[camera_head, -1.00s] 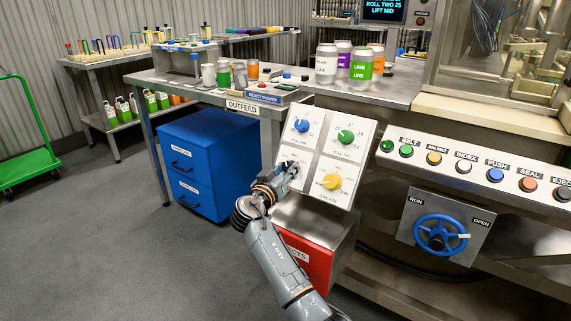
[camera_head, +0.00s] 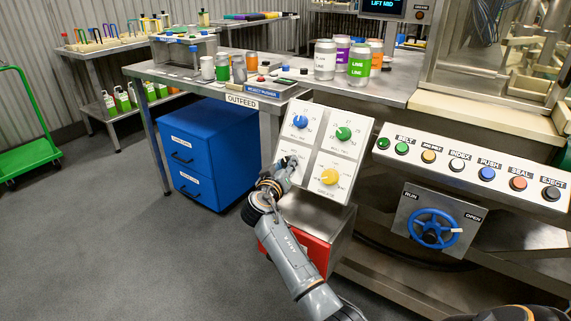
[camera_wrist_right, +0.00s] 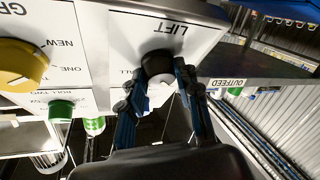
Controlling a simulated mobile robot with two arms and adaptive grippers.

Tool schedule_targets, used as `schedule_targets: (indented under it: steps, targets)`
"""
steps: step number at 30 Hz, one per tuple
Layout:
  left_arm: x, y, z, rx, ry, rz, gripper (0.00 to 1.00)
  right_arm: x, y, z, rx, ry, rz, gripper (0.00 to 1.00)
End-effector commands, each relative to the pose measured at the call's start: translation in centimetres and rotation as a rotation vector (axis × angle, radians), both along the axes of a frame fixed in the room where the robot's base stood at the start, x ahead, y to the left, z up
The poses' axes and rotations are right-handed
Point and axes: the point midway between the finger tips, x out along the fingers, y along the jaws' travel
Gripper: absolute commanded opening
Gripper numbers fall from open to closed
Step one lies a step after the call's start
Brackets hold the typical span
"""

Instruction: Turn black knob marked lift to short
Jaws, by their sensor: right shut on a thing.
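The black knob (camera_wrist_right: 155,64) marked LIFT sits on a white panel, which shows upside down in the right wrist view. My right gripper (camera_wrist_right: 158,84) has its two blue-grey fingers closed on either side of this knob. A label partly reading "ALL" shows beside it, but I cannot read where the knob points. In the head view my right gripper (camera_head: 287,167) reaches the lower left quarter of the sloped white panel (camera_head: 312,152) and covers most of the knob. The screen (camera_head: 383,6) at the top reads LIFT MID. My left gripper is not in view.
The panel also carries a blue knob (camera_head: 299,122), a green knob (camera_head: 343,133) and a yellow knob (camera_head: 330,177). A red box (camera_head: 312,247) is below it. A button row (camera_head: 473,175) and a blue handwheel (camera_head: 433,228) are to the right. The blue cabinet (camera_head: 212,150) stands left.

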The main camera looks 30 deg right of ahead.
Motion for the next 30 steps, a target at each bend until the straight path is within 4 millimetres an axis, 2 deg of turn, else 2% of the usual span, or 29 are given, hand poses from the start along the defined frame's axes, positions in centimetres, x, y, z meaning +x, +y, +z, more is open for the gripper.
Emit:
schedule_targets:
  steps: [7, 8, 11, 22, 26, 30]
  targets:
    - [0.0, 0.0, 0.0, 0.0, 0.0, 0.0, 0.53, 0.0, 0.0, -0.1, -0.001, 0.002, 0.001, 0.01]
    - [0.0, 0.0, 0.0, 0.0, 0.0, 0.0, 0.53, 0.0, 0.0, -0.1, -0.001, 0.002, 0.0, 0.34]
    - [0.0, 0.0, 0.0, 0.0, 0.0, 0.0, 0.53, 0.0, 0.0, -0.1, -0.001, 0.002, 0.0, 0.55]
    - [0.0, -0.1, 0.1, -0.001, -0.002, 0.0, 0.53, -0.2, 0.3, 0.0, 0.0, 0.0, 0.001, 0.56]
    - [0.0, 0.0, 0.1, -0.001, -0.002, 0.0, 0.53, -1.2, 1.6, 0.0, 0.001, -0.001, 0.003, 0.56]
    - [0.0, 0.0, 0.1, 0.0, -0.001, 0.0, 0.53, -3.1, 3.9, 0.2, 0.002, 0.0, 0.003, 0.56]
